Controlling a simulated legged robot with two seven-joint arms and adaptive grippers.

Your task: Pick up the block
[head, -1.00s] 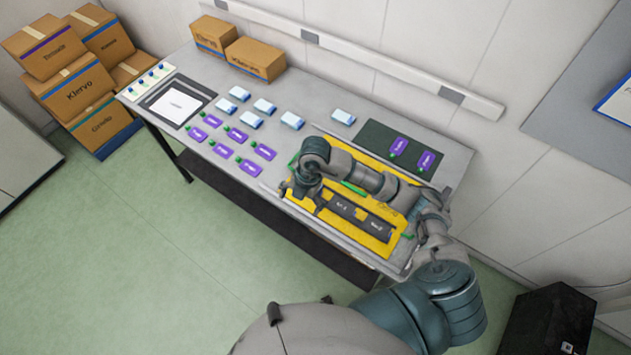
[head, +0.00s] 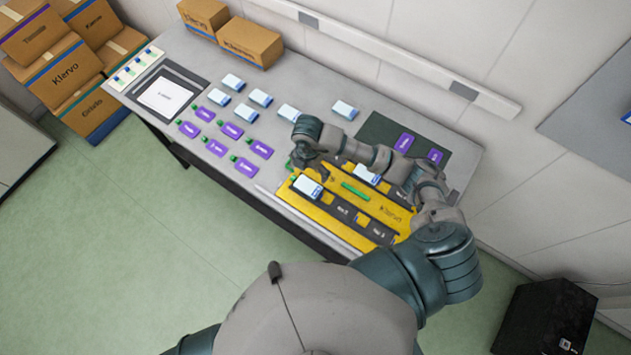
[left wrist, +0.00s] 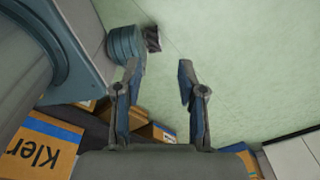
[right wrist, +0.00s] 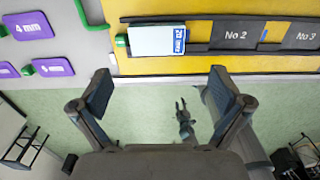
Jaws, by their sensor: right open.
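A white block with a blue label (head: 307,187) lies in the left end of the dark slot of a yellow tray (head: 325,215). It also shows in the right wrist view (right wrist: 157,41), beside the "No 2" marking. My right gripper (head: 308,168) is by the block in the head view. In the right wrist view its fingers (right wrist: 158,88) are wide apart and empty, with the block beyond them. A second white block (head: 367,175) is on the tray, partly hidden by my right arm. My left gripper (left wrist: 160,75) is open and empty, above the floor.
Several white-blue blocks (head: 260,98) and purple pieces with green ends (head: 232,131) lie left of the tray. Cardboard boxes (head: 251,43) stand at the table's back. A dark mat (head: 380,130) lies behind the tray. A green bar (head: 355,191) is on the tray.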

